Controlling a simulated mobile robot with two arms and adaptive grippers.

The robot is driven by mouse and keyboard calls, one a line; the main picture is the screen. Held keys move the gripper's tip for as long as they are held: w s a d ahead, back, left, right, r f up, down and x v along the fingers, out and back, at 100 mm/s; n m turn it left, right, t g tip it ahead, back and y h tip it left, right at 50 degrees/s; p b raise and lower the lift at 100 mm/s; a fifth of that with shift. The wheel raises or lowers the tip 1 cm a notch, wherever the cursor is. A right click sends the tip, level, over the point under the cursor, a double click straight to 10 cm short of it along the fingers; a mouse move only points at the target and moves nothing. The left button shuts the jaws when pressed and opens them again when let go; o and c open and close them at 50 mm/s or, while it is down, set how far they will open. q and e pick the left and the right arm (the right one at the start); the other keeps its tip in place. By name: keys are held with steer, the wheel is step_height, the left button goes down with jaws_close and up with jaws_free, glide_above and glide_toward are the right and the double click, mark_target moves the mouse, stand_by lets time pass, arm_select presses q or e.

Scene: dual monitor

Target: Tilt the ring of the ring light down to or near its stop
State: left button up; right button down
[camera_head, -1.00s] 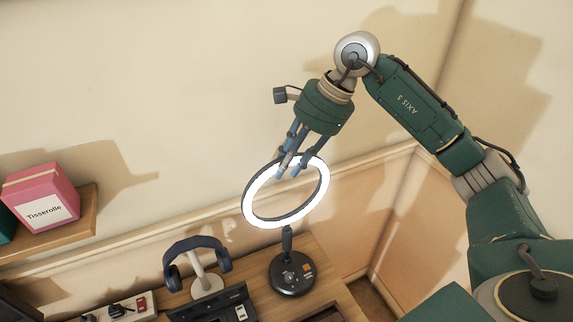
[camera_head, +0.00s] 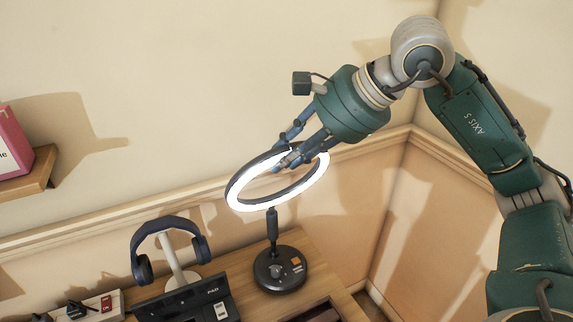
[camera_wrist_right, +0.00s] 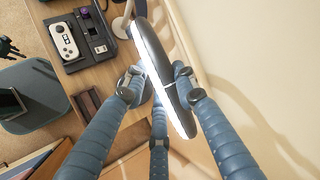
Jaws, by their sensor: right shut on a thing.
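The ring light's lit white ring (camera_head: 243,201) leans over, showing as a flattened oval above its short dark stem (camera_head: 272,230) and round black base (camera_head: 281,270) on the desk. My right gripper (camera_head: 288,157) is shut on the ring's far upper rim, reaching in from the right. In the right wrist view the ring (camera_wrist_right: 165,75) runs edge-on between the blue fingers of the gripper (camera_wrist_right: 157,86). The tilt joint is small, and I cannot tell whether it is at its stop. My left gripper is not in view.
Blue headphones on a stand (camera_head: 172,255) and a black console (camera_head: 187,302) stand left of the base. A power strip (camera_head: 93,308) lies farther left. A shelf (camera_head: 30,185) with a pink box (camera_head: 12,145) is at the left wall. The wall is close behind the ring.

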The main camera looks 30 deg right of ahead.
steer(key=shift+s, duration=0.2)
steer(key=c, duration=1.6)
jaws_free()
steer(key=shift+f, duration=0.1)
steer(key=shift+o, duration=1.1)
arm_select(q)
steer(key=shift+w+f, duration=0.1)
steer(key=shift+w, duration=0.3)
arm_select(e)
steer(key=v, duration=1.2)
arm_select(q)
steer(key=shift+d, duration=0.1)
arm_select(e)
steer(key=shift+s+f, duration=0.1)
